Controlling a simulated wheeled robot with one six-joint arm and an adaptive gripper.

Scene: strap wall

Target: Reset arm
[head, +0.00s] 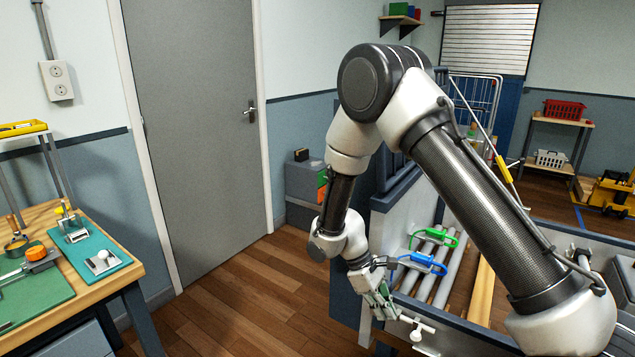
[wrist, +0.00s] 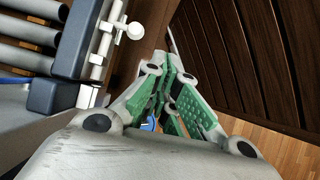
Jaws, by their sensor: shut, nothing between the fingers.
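My gripper (head: 384,304) hangs low at the end of my bent arm, pointing down beside the front left of a grey-walled bay with rollers. In the wrist view my gripper (wrist: 170,75) shows its green-padded fingers together, with nothing between them. A white latch with a round knob (head: 417,331) is just right of the fingertips in the head view. The white knob (wrist: 136,31) also shows to the upper left of the fingers in the wrist view, apart from them.
A blue handle (head: 424,263) and a green handle (head: 437,237) lie over the rollers (head: 441,285) right of my gripper. A workbench (head: 125,271) with tools stands at left. A grey door (head: 190,110) is behind. Wooden floor (head: 255,290) between bench and bay is clear.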

